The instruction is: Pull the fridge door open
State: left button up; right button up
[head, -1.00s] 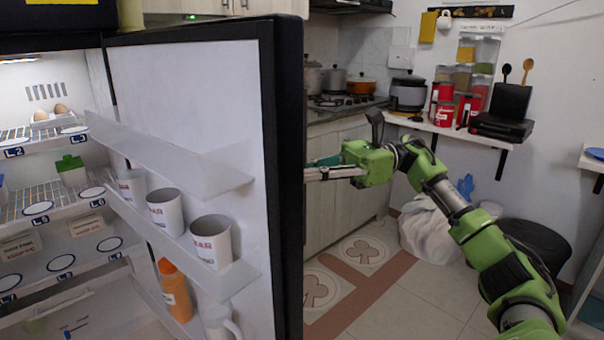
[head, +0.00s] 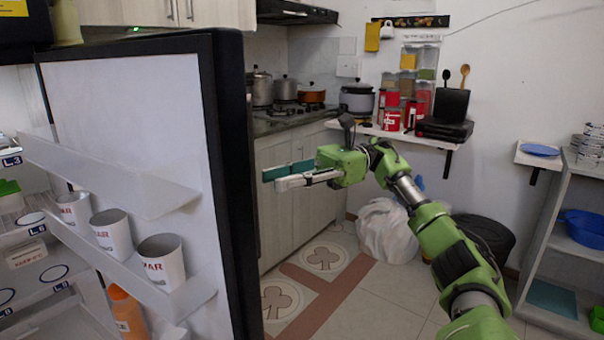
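The fridge door (head: 140,105) stands wide open on the left. Its white inner face with shelves is toward me, and its dark free edge (head: 232,190) is near the middle. My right gripper (head: 270,180) is just to the right of that edge in the picture, with a small gap between them. Its teal and grey fingers look parted and hold nothing visible. The door's outer face and handle are hidden from this side. My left gripper is not in view.
White mugs (head: 162,262) and an orange bottle (head: 127,312) sit on the door shelves. Behind are a counter with a stove (head: 295,112) and pots. A shelf unit (head: 541,235) stands at the right.

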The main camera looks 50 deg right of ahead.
jog(key=shift+v, duration=2.8)
